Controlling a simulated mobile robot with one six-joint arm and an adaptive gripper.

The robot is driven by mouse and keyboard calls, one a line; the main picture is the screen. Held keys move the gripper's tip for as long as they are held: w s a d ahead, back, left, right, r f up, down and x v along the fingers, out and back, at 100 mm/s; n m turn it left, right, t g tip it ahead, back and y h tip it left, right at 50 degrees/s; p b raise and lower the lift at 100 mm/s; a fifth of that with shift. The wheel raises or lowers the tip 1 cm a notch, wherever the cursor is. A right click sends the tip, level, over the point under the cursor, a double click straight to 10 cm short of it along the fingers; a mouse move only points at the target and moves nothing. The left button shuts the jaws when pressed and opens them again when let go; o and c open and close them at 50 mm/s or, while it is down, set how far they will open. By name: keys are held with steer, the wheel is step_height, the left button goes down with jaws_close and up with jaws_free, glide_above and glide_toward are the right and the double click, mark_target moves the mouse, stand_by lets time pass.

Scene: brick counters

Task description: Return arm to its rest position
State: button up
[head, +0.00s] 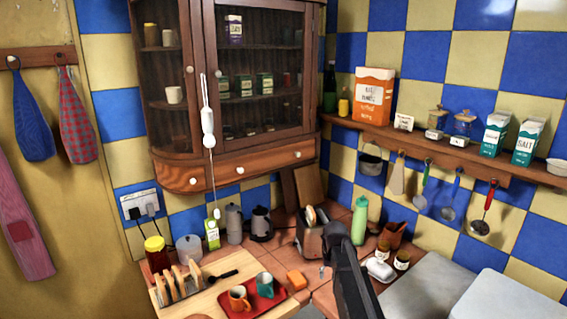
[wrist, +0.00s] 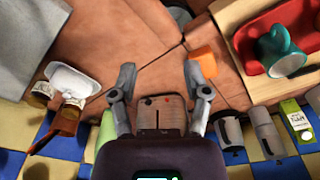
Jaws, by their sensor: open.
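My gripper (wrist: 160,71) is open in the wrist view, with its two fingers apart and nothing held between them. Brown counter shows between the fingertips, and the toaster (wrist: 160,112) shows further down between the fingers. In the head view my dark arm rises from the bottom edge in front of the counter, right of the toaster (head: 311,240). There the gripper is mostly hidden, so its exact height above the counter is unclear.
A red tray (head: 262,300) with two mugs stands on a wooden board at left, near an orange block (head: 297,280). A green bottle (head: 360,220), a butter dish (head: 380,269) and jars stand right of the toaster. Utensils hang below the shelf (head: 440,150).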

steer(key=s+g, duration=0.1)
steer(key=s, duration=2.1)
steer(key=shift+s+f, duration=0.2)
steer(key=shift+s, duration=0.05)
